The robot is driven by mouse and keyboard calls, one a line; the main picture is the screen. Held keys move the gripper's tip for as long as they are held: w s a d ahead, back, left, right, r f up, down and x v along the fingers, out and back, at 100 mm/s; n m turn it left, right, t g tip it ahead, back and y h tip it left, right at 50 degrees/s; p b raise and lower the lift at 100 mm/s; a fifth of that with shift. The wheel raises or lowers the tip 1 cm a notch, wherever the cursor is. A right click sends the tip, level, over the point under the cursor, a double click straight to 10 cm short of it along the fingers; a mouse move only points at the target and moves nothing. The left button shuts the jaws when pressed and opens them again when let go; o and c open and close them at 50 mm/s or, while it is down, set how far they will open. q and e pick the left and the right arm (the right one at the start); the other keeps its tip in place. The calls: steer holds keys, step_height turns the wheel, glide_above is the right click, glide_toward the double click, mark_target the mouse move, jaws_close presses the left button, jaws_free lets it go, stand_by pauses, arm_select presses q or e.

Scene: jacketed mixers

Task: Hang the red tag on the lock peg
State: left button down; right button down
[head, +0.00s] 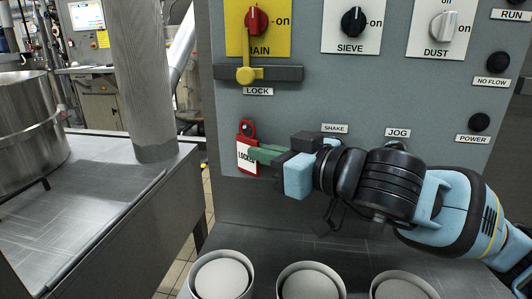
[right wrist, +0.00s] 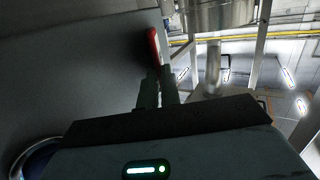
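The red tag (head: 240,169) has a white label reading LOCKED and stands upright close to the grey panel, below the LOCK label. A dark round spot (head: 248,128) shows at the tag's top opening; I cannot tell whether it is the lock peg through the opening. My right gripper (head: 259,154) reaches in from the right, its green fingers at the tag's right edge. In the right wrist view the tag (right wrist: 153,43) shows edge-on, its near end between the nearly closed fingers (right wrist: 158,88). My left gripper is out of view.
A yellow lever (head: 246,74) sits on a dark bar above the tag, under the red MAIN switch (head: 257,20). SIEVE (head: 353,21) and DUST (head: 443,26) switches are to the right. Several round containers (head: 222,277) stand below. A steel table (head: 90,215) is at left.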

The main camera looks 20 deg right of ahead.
steer(key=c, duration=1.5)
jaws_free()
steer(key=shift+c, duration=0.2)
steer(key=shift+d, duration=0.1)
